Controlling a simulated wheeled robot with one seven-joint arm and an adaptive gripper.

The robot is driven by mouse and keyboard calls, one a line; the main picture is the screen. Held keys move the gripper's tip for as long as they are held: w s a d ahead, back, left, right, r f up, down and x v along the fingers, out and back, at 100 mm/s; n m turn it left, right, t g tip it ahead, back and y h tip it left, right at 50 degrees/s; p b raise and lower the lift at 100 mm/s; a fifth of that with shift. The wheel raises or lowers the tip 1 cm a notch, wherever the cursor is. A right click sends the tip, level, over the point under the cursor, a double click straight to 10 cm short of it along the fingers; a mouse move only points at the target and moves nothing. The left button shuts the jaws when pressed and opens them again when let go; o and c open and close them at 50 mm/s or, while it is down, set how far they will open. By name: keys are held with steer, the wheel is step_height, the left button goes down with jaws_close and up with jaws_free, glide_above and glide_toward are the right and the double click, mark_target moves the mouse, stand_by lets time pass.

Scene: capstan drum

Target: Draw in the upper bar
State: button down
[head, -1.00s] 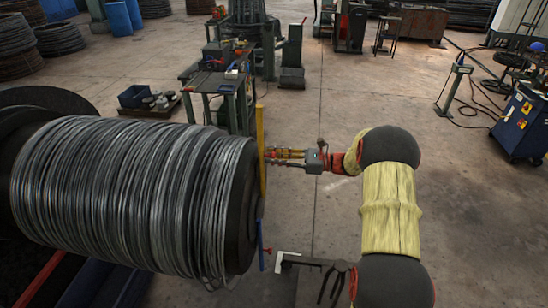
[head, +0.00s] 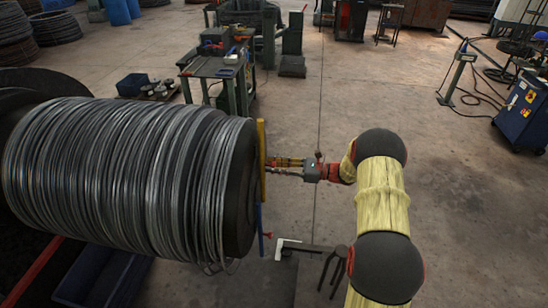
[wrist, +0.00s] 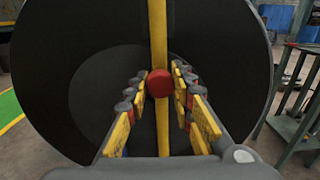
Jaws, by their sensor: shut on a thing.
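The upper bar is a yellow bar (head: 262,160) standing upright against the dark end face of the capstan drum (head: 238,190). Its top end is about level with the drum's upper rim. In the wrist view the yellow bar (wrist: 158,30) crosses the dark end face, with a round red knob (wrist: 159,83) on it. My gripper (head: 275,163) reaches in from the right. In the wrist view its yellow-padded fingers (wrist: 160,80) are closed on the knob from both sides. Below is a blue bar (head: 261,238) with a small red knob.
Wire coils (head: 120,175) wrap the drum. A bracket with a dark handle (head: 312,248) lies by my arm, below the gripper. A workbench (head: 215,72) stands behind the drum, and a blue cabinet (head: 520,115) at the far right. The floor between is largely clear.

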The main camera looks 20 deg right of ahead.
steer(key=shift+f+b, duration=0.65)
steer(key=shift+f, duration=1.7)
steer(key=c, duration=2)
jaws_free()
steer(key=shift+f, duration=0.1)
steer(key=shift+o, duration=2.2)
steer(key=v, duration=1.2)
